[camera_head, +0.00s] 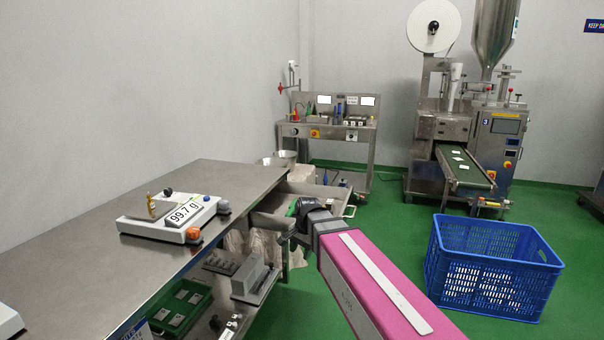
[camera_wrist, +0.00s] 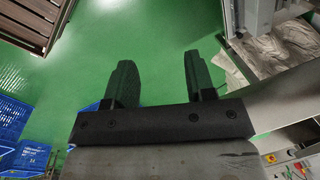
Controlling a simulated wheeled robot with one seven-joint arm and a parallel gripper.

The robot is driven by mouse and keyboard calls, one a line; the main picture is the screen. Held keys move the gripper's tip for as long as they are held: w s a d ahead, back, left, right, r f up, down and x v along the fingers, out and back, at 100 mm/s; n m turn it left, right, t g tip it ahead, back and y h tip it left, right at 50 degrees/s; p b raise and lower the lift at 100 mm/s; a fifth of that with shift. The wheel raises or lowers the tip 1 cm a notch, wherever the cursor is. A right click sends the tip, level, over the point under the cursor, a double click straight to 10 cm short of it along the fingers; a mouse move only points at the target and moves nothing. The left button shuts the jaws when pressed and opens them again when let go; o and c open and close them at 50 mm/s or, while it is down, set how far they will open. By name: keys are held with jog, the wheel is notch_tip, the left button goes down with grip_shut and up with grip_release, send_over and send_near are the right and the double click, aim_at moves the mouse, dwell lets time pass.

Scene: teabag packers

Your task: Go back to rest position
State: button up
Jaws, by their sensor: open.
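My gripper (camera_wrist: 157,82) shows in the wrist view with its two dark fingers apart and nothing between them, above the green floor. In the head view my pink arm reaches forward from the lower right. Its dark end, with my gripper (camera_head: 294,207), is beside the right end of the steel table (camera_head: 95,233), near an open drawer. The fingertips are too small there to make out clearly.
A green tray (camera_head: 207,298) is on the shelf below. A blue crate (camera_head: 493,268) stands on the floor at right. A packing machine (camera_head: 462,130) is behind it.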

jog(key=s+d+f+n, duration=0.3)
jog(key=s+d+f, duration=0.2)
jog(key=d, duration=0.4)
jog(key=s+d+f+n+h, duration=0.1)
jog(key=s+d+f+n, duration=0.3)
jog(key=d+f, duration=0.3)
jog(key=d, duration=0.3)
jog(key=shift+s+d+f+g+h, duration=0.25)
jog(key=shift+s+d+g+h, duration=0.05)
jog(key=shift+s+g, duration=0.1)
jog(key=shift+c, duration=0.7)
jog(key=shift+a, duration=0.2)
